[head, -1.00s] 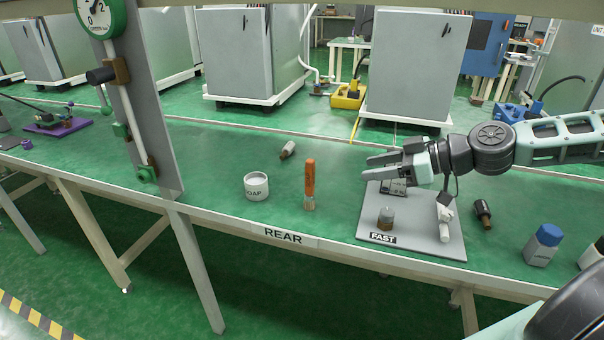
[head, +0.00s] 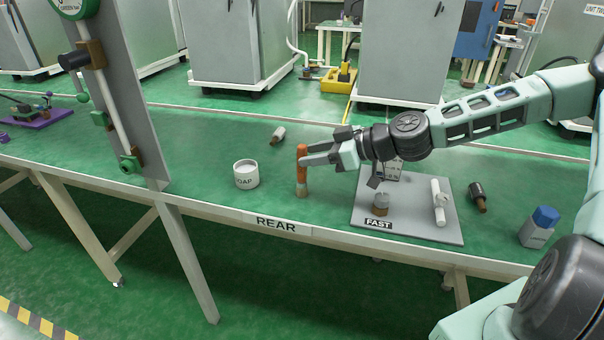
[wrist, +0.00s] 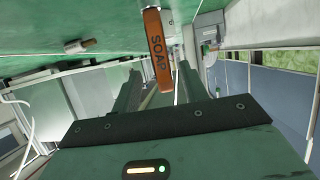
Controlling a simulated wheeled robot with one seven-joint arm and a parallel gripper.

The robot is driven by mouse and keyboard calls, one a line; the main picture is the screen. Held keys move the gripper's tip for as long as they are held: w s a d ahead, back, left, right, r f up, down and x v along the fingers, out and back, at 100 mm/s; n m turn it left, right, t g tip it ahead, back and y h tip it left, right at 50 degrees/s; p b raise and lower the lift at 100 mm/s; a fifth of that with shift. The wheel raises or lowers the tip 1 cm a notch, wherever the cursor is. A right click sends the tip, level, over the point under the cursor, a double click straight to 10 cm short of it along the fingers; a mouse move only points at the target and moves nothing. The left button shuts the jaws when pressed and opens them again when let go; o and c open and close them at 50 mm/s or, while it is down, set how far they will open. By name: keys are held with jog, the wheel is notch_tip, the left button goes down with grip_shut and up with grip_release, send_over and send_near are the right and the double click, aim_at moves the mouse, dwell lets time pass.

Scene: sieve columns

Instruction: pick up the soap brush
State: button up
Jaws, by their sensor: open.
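The soap brush (head: 302,168) stands upright on the green table, orange handle up and pale bristle end down. In the wrist view its orange handle (wrist: 157,45) shows the word SOAP, and its end lies between the two fingers. My gripper (head: 308,153) is open, reaching in from the right at the height of the upper handle. Its fingertips are at the handle, which looks to be between them. I cannot tell whether either finger touches it. In the wrist view the open fingers (wrist: 158,88) show on either side.
A white soap cup (head: 246,181) stands just left of the brush. A grey board (head: 410,224) marked FAST, with small parts on it, lies to the right. A small grey bottle (head: 278,134) lies behind. A blue-capped bottle (head: 538,236) stands far right. A grey post (head: 135,120) rises at left.

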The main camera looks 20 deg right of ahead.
aim_at(302, 171)
jog(key=shift+f+x, duration=0.2)
jog(key=shift+x, duration=2.45)
jog(key=shift+s, duration=0.2)
grip_shut()
